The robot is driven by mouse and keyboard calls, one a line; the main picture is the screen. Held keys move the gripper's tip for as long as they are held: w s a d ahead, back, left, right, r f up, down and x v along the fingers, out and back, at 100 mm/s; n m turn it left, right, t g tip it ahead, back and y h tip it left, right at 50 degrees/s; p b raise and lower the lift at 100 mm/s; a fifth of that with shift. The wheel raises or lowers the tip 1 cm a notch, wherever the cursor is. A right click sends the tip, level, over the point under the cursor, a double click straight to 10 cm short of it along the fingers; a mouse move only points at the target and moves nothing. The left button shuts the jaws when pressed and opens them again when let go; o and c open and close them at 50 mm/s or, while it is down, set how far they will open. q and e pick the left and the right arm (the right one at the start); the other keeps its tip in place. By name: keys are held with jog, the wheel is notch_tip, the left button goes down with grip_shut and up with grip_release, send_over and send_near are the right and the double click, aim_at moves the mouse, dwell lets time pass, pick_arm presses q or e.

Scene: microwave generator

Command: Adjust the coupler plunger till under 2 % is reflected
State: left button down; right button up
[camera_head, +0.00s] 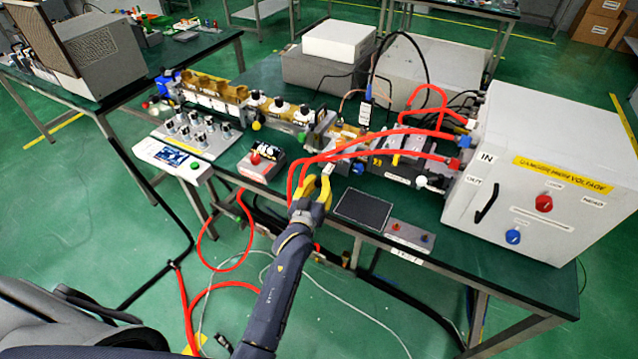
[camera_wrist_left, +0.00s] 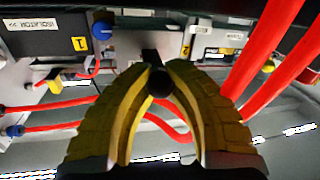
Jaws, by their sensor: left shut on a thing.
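My left gripper (camera_head: 318,183) has yellow fingers and reaches the front of the waveguide line at the middle of the bench. In the left wrist view its fingers (camera_wrist_left: 160,85) are closed around a round black knob (camera_wrist_left: 160,82) on a short dark stem, which looks like the coupler plunger. The stem runs toward a light grey block (camera_wrist_left: 150,45) behind it. The fingers mostly hide the knob in the head view. A white meter box with a small blue screen (camera_head: 172,155) stands at the bench's left end; its reading is too small to tell. My right gripper is not in view.
Red hoses (camera_head: 400,140) arch close beside the left gripper and also cross the left wrist view (camera_wrist_left: 262,45). A white cabinet (camera_head: 560,170) marked dangerous voltage stands at the right. A black pad (camera_head: 363,208) lies just right of the gripper. A red-button box (camera_head: 262,163) sits left.

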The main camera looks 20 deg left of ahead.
pick_arm(q)
jog(key=c, duration=1.1)
grip_release()
jog(key=s, duration=1.2)
